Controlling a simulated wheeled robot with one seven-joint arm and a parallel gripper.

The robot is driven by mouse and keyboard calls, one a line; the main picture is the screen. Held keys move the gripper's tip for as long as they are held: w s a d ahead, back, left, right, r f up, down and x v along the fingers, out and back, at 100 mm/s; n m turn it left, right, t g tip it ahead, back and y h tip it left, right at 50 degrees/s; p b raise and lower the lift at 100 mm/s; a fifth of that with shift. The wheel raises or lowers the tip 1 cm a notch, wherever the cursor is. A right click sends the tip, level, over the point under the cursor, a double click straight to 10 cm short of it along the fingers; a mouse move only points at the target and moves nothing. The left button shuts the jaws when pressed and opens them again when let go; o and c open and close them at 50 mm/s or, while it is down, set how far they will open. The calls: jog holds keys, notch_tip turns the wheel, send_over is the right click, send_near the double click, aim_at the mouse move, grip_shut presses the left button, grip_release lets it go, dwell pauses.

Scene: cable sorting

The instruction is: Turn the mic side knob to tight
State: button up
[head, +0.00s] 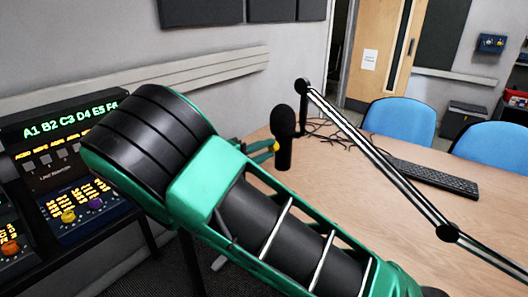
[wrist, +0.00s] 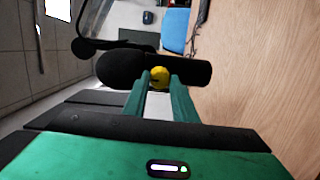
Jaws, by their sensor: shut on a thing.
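The black microphone (head: 284,135) hangs upright at the end of its boom arm, above the table's left edge. In the wrist view the microphone (wrist: 190,73) lies sideways across the picture. Its yellow side knob (head: 276,147) faces my gripper (head: 268,147). In the wrist view the yellow knob (wrist: 159,77) sits between the two green fingertips of my gripper (wrist: 160,80), which is shut on it. A dark mark shows on the knob's face, but its setting is too small to read.
The boom arm (head: 380,162) slants across the wooden table (head: 350,200). A keyboard (head: 432,177) and loose cables (head: 330,132) lie on the table. Blue chairs (head: 400,120) stand behind it. A control rack (head: 60,165) with lit panels stands at the left.

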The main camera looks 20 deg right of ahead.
jog(key=shift+f, duration=0.2)
jog(key=o, duration=1)
jog(key=shift+o, duration=0.2)
jog(key=shift+r, duration=0.1)
jog(key=v, duration=1)
jog(key=shift+s+a, duration=0.15)
jog(key=shift+a, duration=0.2)
